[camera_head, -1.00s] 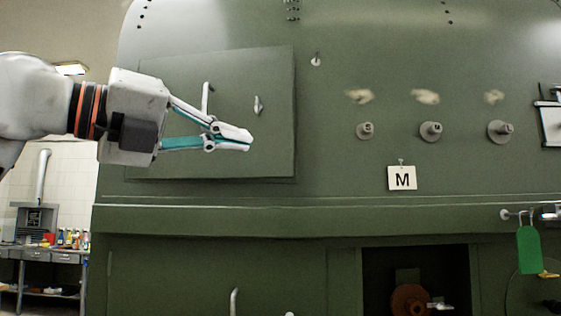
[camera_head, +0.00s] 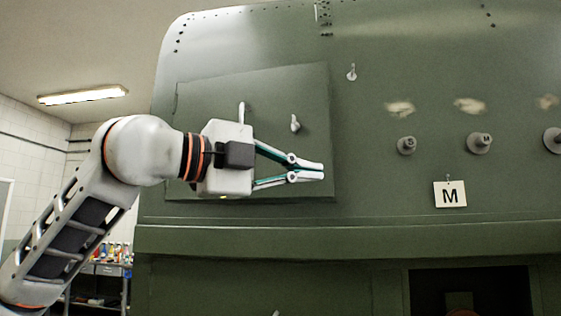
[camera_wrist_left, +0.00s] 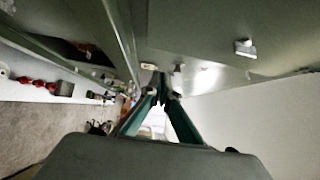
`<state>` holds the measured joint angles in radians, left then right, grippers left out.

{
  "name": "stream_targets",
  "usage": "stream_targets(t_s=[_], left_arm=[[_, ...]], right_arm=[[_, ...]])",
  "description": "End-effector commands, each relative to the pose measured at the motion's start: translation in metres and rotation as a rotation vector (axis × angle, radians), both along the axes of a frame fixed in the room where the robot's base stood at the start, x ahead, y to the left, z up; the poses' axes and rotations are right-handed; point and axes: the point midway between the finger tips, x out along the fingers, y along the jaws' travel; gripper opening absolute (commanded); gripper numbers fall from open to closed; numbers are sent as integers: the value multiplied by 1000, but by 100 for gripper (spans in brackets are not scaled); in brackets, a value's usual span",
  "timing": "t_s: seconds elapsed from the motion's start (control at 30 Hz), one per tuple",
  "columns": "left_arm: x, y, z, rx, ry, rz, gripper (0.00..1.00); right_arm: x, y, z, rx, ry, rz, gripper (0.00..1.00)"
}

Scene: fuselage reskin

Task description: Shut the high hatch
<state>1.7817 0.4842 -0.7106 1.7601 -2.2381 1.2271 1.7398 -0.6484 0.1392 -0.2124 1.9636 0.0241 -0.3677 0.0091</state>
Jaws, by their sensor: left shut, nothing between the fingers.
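The high hatch (camera_head: 215,95) is a dark green rectangular panel at the upper left of the green fuselage wall. Its top and bottom edges run aslant to the wall, and its right edge looks taller than its left. How far it stands open I cannot tell. It carries a pale handle (camera_head: 241,112) and a small pale latch (camera_head: 295,124). My left gripper (camera_head: 323,170) is shut and empty, pointing right in front of the hatch's lower right part, near its right edge. Contact cannot be judged. In the left wrist view, the fingertips (camera_wrist_left: 160,84) meet. My right gripper is out of view.
A ledge (camera_head: 350,236) runs below, above a dark opening (camera_head: 470,288). A bench with bottles (camera_head: 115,255) stands behind at left.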

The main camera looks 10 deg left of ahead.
Motion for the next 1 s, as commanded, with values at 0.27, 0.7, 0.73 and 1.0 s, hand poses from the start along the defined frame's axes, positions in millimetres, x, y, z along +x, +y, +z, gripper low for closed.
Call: stream_targets(t_s=[0.27, 0.7, 0.73, 1.0], left_arm=[[37, -16, 2, -1, 1, 1, 0], [50, -17, 0, 1, -1, 0, 0], [50, -17, 0, 1, -1, 0, 0], [65, -20, 0, 0, 2, 0, 0]], right_arm=[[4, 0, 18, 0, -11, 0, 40], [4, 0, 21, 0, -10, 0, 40], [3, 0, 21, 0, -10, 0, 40], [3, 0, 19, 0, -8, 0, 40]])
